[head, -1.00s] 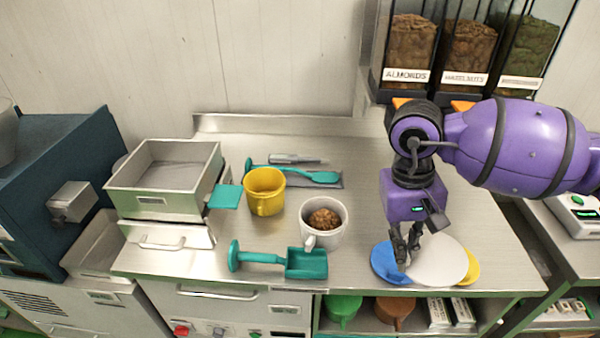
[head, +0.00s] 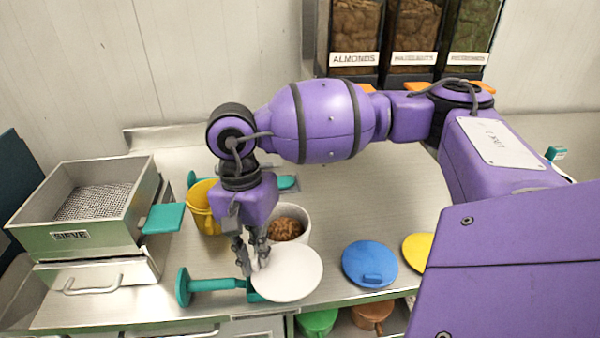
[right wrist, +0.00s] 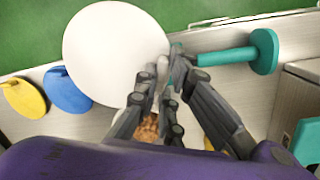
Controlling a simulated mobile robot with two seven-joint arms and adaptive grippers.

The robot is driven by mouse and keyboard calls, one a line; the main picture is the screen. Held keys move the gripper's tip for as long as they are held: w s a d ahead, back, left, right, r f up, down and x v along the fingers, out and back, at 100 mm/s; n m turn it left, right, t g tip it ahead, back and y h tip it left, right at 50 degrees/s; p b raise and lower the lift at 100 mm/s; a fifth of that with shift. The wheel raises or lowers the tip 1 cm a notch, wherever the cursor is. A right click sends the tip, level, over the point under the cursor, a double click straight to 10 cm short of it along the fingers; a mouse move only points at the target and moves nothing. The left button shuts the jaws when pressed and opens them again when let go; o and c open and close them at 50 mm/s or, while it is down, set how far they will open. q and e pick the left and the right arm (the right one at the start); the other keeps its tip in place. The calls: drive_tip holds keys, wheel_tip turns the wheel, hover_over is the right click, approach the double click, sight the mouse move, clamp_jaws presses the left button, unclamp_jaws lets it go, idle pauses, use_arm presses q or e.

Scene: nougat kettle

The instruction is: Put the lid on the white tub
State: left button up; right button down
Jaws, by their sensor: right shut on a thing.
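The white tub (head: 294,216) stands on the steel counter with brown nuts or clusters inside, its top open. A white round lid (head: 290,275) is held by my right gripper (head: 256,262), which is shut on it near its left edge. The lid is in front of the tub and overlaps its lower part in the head view. In the right wrist view the lid (right wrist: 112,52) fills the upper left, and the brown contents (right wrist: 148,128) show partly behind the fingers. My left gripper is not in view.
A yellow tub (head: 202,208) stands behind my gripper. A blue lid (head: 369,264) and a yellow lid (head: 415,250) lie to the right. A sieve box (head: 85,215) stands at the left.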

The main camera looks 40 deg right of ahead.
drive_tip(key=d+m, duration=0.1)
drive_tip(key=m, duration=0.1)
drive_tip(key=w+d+r+m, duration=0.1)
drive_tip(key=m, duration=0.1)
drive_tip(key=d+m, duration=0.1)
drive_tip(key=m, duration=0.2)
drive_tip(key=shift+w+r+t+y+p, duration=0.3)
drive_tip(key=shift+r+t+y+p, duration=0.05)
drive_tip(key=shift+t+y, duration=0.05)
drive_tip(key=d+m, duration=0.1)
drive_tip(key=m, duration=0.1)
drive_tip(key=d+r+m, duration=0.1)
drive_tip(key=m, duration=0.1)
drive_tip(key=w+d+m, duration=0.1)
drive_tip(key=m, duration=0.1)
drive_tip(key=shift+r+t+p, duration=0.3)
drive_tip(key=shift+t, duration=0.1)
drive_tip(key=w+d+r+m+h+p, duration=0.15)
drive_tip(key=d+r+m, duration=0.35)
drive_tip(key=d+m, duration=0.85)
use_arm(q)
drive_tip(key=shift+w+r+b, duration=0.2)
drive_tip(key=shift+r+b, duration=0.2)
drive_tip(key=shift+b, duration=0.8)
use_arm(e)
drive_tip(key=a+f+m, duration=0.4)
drive_tip(key=f, duration=0.4)
drive_tip(key=shift+t, duration=0.3)
